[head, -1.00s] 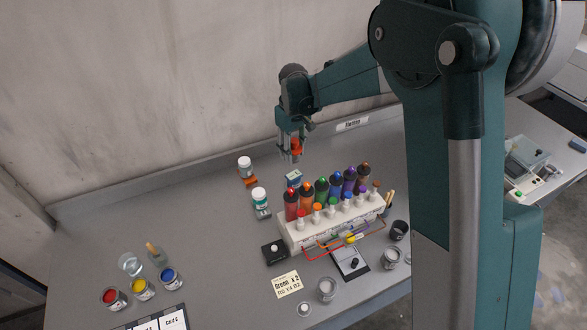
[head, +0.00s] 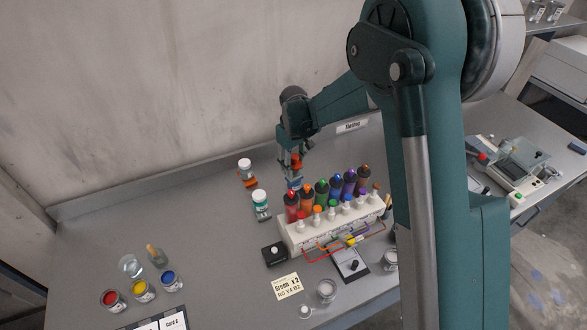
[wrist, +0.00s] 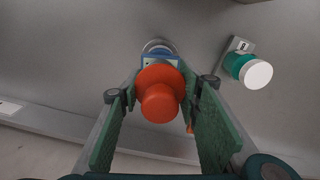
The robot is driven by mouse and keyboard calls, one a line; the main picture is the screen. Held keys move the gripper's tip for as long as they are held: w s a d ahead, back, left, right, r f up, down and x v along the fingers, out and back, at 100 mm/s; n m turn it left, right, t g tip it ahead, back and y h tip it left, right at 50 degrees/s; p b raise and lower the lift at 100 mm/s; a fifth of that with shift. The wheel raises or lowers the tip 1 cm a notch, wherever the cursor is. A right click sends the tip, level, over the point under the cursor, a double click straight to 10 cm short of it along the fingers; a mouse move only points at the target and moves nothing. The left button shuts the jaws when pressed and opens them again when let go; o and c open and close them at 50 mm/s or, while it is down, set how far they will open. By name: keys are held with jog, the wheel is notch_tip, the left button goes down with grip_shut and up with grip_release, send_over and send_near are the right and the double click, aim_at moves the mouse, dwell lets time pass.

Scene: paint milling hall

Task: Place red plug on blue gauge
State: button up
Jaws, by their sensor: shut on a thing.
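The red plug (wrist: 158,92), orange-red with a round knob and a wider disc, is between the finger pads of my gripper (wrist: 161,90). My gripper is shut on it. The blue gauge (wrist: 157,60) shows partly behind the plug in the wrist view, with a pale face and a round metallic part at its far end. In the head view, my gripper (head: 293,168) hangs with the red plug (head: 297,160) right over the blue gauge (head: 294,184), which stands behind the bottle rack. The plug hides part of the gauge, and I cannot tell whether they touch.
A white rack (head: 330,226) of several coloured bottles stands close in front of the gauge. A teal jar with a white cap (head: 260,200) and another white-capped jar (head: 245,168) stand to the left. Paint cans (head: 143,290) are at front left. The left-middle tabletop is clear.

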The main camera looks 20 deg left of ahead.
aim_at(294, 155)
jog(key=shift+f, duration=0.65)
jog(key=shift+f, duration=0.15)
jog(key=o, duration=1)
jog(key=shift+c, duration=0.2)
jog(key=shift+r, duration=0.2)
notch_tip(294, 155, up, 12)
dwell(0.5)
